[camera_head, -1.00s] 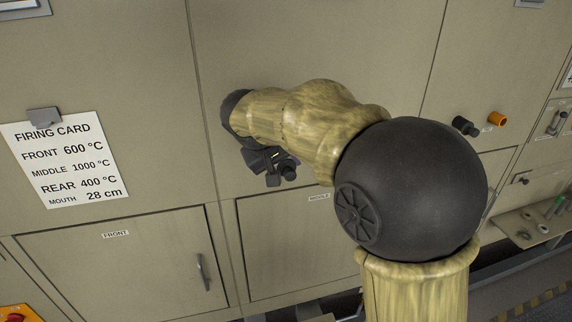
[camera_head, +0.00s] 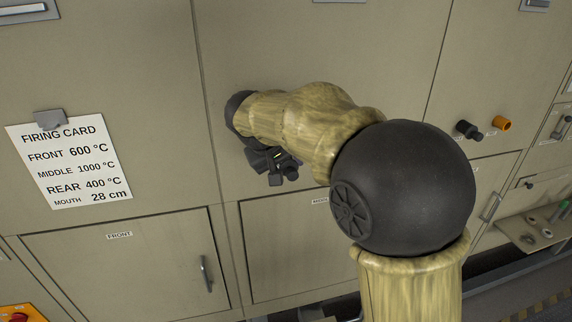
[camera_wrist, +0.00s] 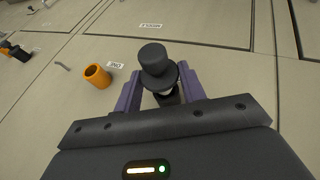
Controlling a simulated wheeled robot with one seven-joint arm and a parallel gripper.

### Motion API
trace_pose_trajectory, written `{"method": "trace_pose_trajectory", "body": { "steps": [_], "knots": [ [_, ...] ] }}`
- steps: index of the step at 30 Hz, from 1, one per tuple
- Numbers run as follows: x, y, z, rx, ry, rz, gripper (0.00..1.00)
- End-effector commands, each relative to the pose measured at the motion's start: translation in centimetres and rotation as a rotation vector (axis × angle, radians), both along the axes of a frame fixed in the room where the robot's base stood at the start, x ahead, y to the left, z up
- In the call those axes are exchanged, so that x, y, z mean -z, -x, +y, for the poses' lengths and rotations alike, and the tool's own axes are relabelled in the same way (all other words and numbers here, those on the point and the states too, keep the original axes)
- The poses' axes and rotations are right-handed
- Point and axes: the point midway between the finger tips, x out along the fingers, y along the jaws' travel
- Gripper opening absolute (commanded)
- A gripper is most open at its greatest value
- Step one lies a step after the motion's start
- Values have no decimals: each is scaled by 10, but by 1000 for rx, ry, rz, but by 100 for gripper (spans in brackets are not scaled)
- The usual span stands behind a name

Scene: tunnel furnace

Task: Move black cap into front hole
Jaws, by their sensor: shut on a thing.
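My gripper (camera_wrist: 160,76) is shut on a black cap (camera_wrist: 154,58) with a round knob and a wider flange, between its two purple fingers in the wrist view. In the head view my gripper (camera_head: 274,163) is before the cabinet wall, above the middle door, with the black cap (camera_head: 291,173) at its tip. The cap's far end is hidden, so I cannot tell whether it touches the wall. An orange hollow tube (camera_wrist: 97,76) with a label beside it stands out from the wall left of my gripper in the wrist view. I cannot make out an open front hole.
A black peg (camera_head: 467,130) and an orange peg (camera_head: 501,124) stick out from the wall at right. The front door (camera_head: 130,265) has a handle (camera_head: 205,272). A firing card (camera_head: 70,165) hangs at left. A shelf (camera_head: 535,232) with small parts is at far right.

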Motion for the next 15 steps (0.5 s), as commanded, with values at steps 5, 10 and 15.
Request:
{"method": "trace_pose_trajectory", "body": {
  "steps": [5, 10, 15],
  "knots": [
    [-1, -1, 0, 0, 0, -1, 16],
    [-1, -5, 2, 0, 0, 0, 16],
    [-1, -11, 3, 0, 0, 0, 16]
  ]
}}
